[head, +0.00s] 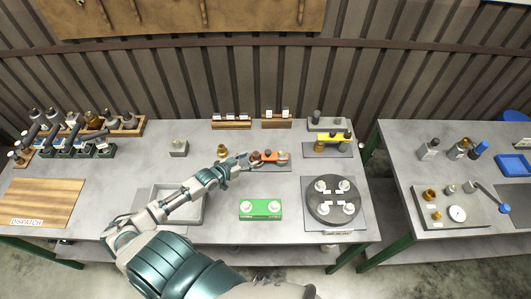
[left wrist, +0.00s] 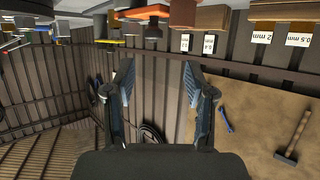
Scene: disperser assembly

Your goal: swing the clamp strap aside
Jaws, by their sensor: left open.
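An orange strap-like bar (head: 268,156) lies across a small fixture on a dark plate (head: 283,167) near the middle of the bench. A copper-coloured round part stands at its left end and a pale-topped part (head: 282,155) at its right end. My left gripper (head: 245,160) is open, just left of the bar. Whether it touches the bar I cannot tell. In the left wrist view, my left gripper (left wrist: 158,75) has its fingers apart with nothing between them. My right gripper is out of view.
A yellow-barred fixture (head: 333,139) stands right of the orange one. A green block (head: 261,208) and a dark round turntable (head: 334,201) are nearer. Labelled wooden blocks (head: 231,124) line the back. A grey tray (head: 190,205) lies under my left arm. Bottles crowd the left back.

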